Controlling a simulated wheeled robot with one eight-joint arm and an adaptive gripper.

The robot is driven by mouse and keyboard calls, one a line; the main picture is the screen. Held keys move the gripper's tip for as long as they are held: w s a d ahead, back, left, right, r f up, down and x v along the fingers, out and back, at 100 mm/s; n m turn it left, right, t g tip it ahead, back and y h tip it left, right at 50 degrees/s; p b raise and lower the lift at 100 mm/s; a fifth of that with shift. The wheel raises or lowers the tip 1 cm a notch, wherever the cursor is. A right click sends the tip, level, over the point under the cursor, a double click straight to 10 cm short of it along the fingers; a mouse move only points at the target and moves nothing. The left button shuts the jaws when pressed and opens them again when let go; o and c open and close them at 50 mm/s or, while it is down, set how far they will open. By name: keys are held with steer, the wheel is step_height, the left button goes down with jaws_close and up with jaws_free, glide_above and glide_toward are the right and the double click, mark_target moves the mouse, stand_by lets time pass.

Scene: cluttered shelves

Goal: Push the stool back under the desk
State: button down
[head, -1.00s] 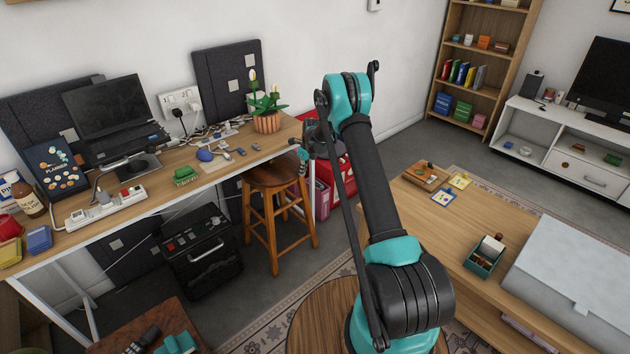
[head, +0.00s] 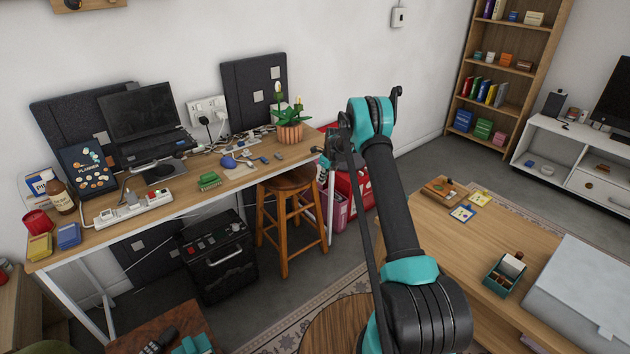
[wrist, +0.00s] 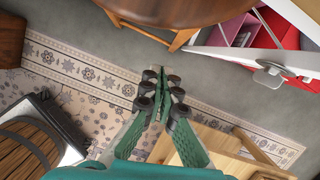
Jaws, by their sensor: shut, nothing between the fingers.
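The wooden stool (head: 290,178) stands upright at the right end of the desk (head: 240,185) in the head view. Its seat is partly beneath the desktop's front edge, and its legs stand on the grey floor. In the head view my gripper is small and mostly hidden behind my arm, to the right of the stool.
A black equipment case (head: 218,258) stands under the desk, left of the stool. Red and pink boxes (head: 352,190) stand right of it. A potted plant (head: 289,125) is above on the desktop. A low wooden table (head: 430,225) is at right. A patterned rug (wrist: 80,75) lies below my gripper.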

steer(key=s+d+r+n, duration=0.3)
steer(key=s+r, duration=0.3)
steer(key=r, duration=0.4)
steer(key=s+d+r+n, duration=0.2)
steer(key=s+r+n, duration=0.2)
steer(key=s+r, duration=0.45)
steer(key=s+d+r+n+t+h, duration=0.1)
steer(key=s+d+r+n, duration=0.15)
steer(key=s, duration=0.45)
steer(key=s+d+r+n, duration=0.1)
steer(key=s+r+n, duration=0.3)
steer(key=s, duration=0.2)
steer(key=s+d+f+n, duration=0.1)
steer(key=s+n, duration=0.5)
steer(key=s, duration=0.8)
steer(key=s+d+f+n+t+h, duration=0.1)
steer(key=s+n, duration=0.5)
steer(key=s, duration=0.9)
step_height(320, 180, down, 3)
steer(key=shift+d+r+n, duration=0.2)
steer(key=shift+d+n, duration=0.15)
steer(key=shift+d, duration=0.25)
